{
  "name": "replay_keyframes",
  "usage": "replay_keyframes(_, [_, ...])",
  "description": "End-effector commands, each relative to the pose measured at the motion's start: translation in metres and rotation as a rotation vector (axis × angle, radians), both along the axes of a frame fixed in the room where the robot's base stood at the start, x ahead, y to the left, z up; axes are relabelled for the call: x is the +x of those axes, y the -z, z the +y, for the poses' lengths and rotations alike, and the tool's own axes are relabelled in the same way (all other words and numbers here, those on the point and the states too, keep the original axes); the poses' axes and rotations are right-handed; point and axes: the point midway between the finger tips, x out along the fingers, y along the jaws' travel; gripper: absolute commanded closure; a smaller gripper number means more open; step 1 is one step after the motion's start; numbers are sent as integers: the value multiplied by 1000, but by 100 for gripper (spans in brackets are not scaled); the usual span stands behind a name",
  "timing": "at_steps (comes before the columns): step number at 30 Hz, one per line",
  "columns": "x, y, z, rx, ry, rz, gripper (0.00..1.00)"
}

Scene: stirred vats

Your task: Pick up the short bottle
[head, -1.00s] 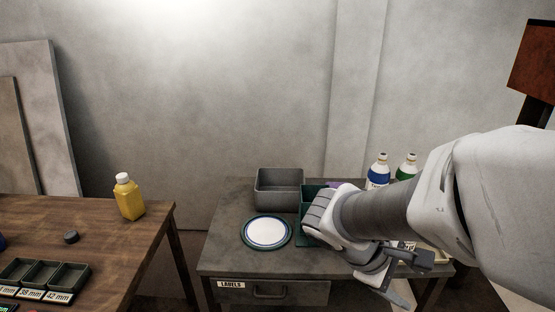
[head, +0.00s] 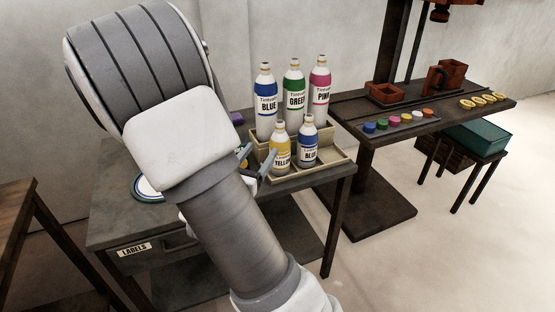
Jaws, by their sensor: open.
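Two short bottles stand upright at the front of a beige tray (head: 325,169): one labelled yellow (head: 280,155) and one labelled blue (head: 307,146). Three taller bottles stand behind them: blue (head: 266,104), green (head: 293,94) and pink (head: 319,90). My gripper (head: 258,160), partly hidden behind my arm, is open just left of the short yellow bottle. Its fingers point toward that bottle, with nothing seen between them. I cannot tell whether a finger touches the bottle.
The tray sits on a grey table with a drawer labelled LABELS (head: 135,249). A plate (head: 146,188) is partly hidden by my arm. At right, a dark bench holds coloured caps (head: 398,121), red-brown containers (head: 385,92) and yellow rings (head: 482,101). Open floor lies in front.

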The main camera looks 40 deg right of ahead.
Motion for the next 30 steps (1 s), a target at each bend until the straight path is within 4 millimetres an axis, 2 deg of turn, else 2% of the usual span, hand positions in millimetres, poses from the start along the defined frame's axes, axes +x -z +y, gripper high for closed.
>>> replay_keyframes(3, [14, 2, -25, -1, 5, -3, 32])
replay_keyframes(9, [35, 2, -57, 0, 4, -1, 32])
replay_keyframes(17, [45, 0, -73, 0, 3, 0, 32])
replay_keyframes(25, [64, -3, -107, 0, 3, -2, 32])
replay_keyframes(30, [69, -5, -115, 1, 2, 0, 32])
